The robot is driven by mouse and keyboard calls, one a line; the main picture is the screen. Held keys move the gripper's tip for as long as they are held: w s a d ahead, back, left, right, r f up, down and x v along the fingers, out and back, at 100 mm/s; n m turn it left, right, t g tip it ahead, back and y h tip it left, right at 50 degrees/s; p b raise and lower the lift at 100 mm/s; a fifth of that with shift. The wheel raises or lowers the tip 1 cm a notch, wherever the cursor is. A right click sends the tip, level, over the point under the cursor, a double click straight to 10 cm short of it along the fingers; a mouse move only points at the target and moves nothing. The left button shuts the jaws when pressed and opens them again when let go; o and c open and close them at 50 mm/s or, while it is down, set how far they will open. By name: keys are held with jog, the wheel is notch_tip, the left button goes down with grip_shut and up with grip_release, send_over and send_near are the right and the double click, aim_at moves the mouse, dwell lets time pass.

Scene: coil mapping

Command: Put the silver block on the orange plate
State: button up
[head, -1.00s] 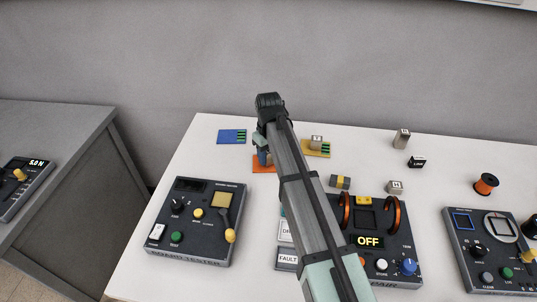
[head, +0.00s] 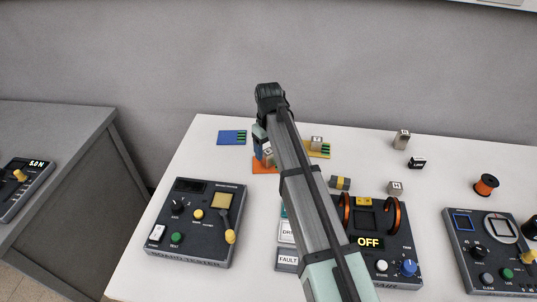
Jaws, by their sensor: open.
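The orange plate (head: 263,168) lies on the white table left of my arm, partly hidden by it. A small silver-grey block (head: 269,154) with a label on its face shows at the plate, apparently resting on it; my arm hides part of it. My gripper (head: 260,148) is open, just above and beside this block; its fingertips are small and partly hidden.
A blue plate (head: 229,137) lies at the back left. A tester box (head: 197,222) stands front left, a coil device reading OFF (head: 384,267) front right. A striped block (head: 340,183), black block (head: 417,162) and copper spool (head: 486,185) lie to the right.

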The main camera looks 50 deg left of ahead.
aim_at(268, 152)
notch_tip(268, 152, up, 9)
jog(key=shift+f, duration=0.15)
dwell(0.4)
